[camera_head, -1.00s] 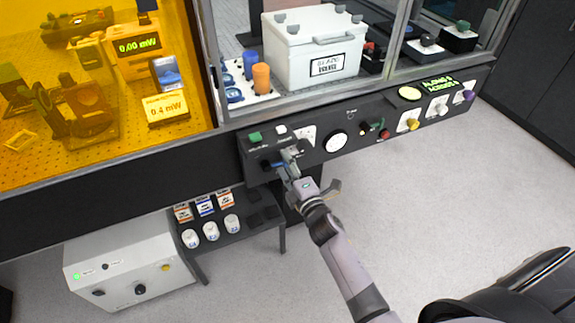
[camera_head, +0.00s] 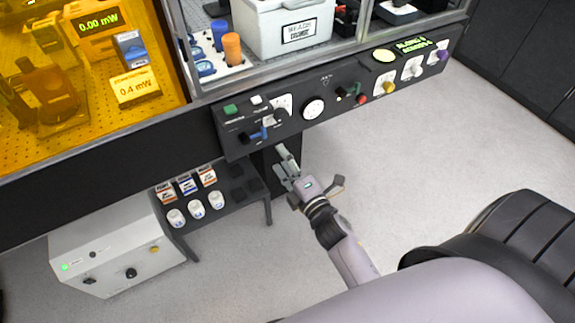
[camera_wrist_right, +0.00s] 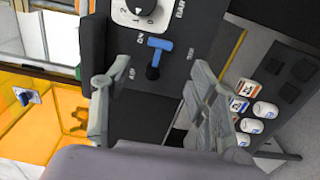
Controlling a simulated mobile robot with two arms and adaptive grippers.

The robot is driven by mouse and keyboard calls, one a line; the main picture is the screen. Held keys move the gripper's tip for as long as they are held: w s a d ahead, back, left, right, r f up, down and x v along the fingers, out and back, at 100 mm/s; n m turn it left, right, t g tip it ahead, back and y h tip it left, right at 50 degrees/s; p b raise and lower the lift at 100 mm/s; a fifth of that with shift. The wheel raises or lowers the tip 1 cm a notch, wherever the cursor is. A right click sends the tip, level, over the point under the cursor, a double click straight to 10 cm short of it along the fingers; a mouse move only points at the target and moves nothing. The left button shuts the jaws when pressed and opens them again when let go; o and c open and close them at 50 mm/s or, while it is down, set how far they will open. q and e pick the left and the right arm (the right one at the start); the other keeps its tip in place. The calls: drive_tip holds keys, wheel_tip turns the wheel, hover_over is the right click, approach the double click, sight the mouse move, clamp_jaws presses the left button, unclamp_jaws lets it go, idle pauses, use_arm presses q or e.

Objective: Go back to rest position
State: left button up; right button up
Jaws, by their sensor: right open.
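My right gripper (camera_head: 285,166) is open and empty. It hangs in front of and a little below the black control panel (camera_head: 236,143), apart from it. The gripper's two fingers (camera_wrist_right: 160,110) also show spread in the right wrist view, with a blue-handled lever (camera_wrist_right: 159,47) on the panel beyond them. The same blue lever (camera_head: 259,134) shows in the head view on the lower left of the panel. My left gripper is not in view.
A dark low shelf (camera_head: 232,207) with white jars and small labelled boxes stands below the panel. A white-grey cabinet (camera_head: 118,243) is left of it. Amber glass (camera_head: 150,20) closes the bench at upper left. The floor (camera_head: 420,150) right of the gripper is clear.

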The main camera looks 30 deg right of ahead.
drive_tip(key=shift+s, duration=0.95)
